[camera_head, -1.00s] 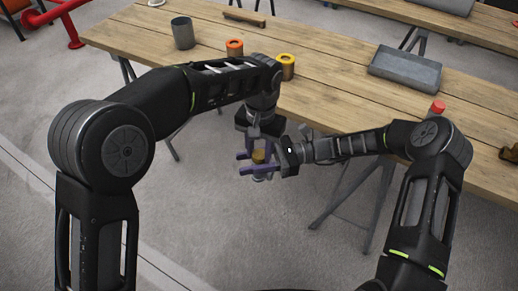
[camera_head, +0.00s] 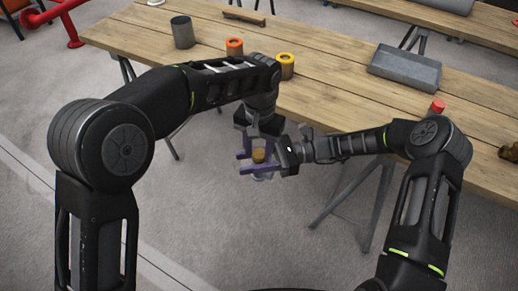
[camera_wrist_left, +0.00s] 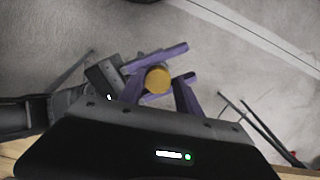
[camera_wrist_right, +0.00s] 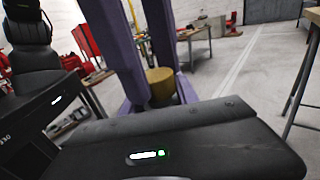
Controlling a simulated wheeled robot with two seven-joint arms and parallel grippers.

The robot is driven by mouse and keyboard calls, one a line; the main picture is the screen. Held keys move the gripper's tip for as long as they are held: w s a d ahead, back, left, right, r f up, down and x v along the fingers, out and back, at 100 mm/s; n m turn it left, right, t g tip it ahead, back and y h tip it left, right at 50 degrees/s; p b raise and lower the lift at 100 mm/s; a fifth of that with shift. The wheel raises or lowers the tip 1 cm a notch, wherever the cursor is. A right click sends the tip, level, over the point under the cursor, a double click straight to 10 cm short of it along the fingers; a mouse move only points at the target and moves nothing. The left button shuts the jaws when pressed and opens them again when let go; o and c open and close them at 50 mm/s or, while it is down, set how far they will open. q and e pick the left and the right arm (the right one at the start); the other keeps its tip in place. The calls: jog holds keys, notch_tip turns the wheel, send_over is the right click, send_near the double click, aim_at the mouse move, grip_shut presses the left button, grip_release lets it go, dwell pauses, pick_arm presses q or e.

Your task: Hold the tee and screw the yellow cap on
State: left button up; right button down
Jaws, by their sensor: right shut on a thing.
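A mustard-yellow cap (camera_head: 258,156) sits upright among the purple fingers of both grippers, in front of the table. It shows as a round disc in the left wrist view (camera_wrist_left: 158,79) and as a short cylinder in the right wrist view (camera_wrist_right: 160,84). My left gripper (camera_wrist_left: 160,92) comes from above, with its fingers apart on either side of the cap and apparently small gaps. My right gripper (camera_head: 257,165) comes from the right, shut at or just below the cap. A pale grey part, apparently the tee (camera_head: 263,177), shows faintly under the cap; most of it is hidden.
On the wooden table (camera_head: 330,85) stand a grey cup (camera_head: 183,33), an orange-topped piece (camera_head: 235,48), a yellow-topped piece (camera_head: 286,67), a grey tray (camera_head: 405,70) and a red-topped piece (camera_head: 437,108).

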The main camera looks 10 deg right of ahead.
pick_arm(q)
jog(key=shift+o, duration=0.5)
jog(key=shift+s+a+f, duration=0.1)
jog(key=shift+s+f, duration=0.05)
jog(key=shift+f, duration=0.25)
jog(key=shift+o, duration=0.6)
jog(key=shift+r, duration=0.15)
jog(key=r+n, duration=0.7)
jog(key=shift+d+r+n, duration=0.25)
jog(key=shift+r+n, duration=0.1)
jog(key=shift+n, duration=0.05)
jog(key=shift+f, duration=0.15)
jog(key=shift+f, duration=3.85)
grip_shut()
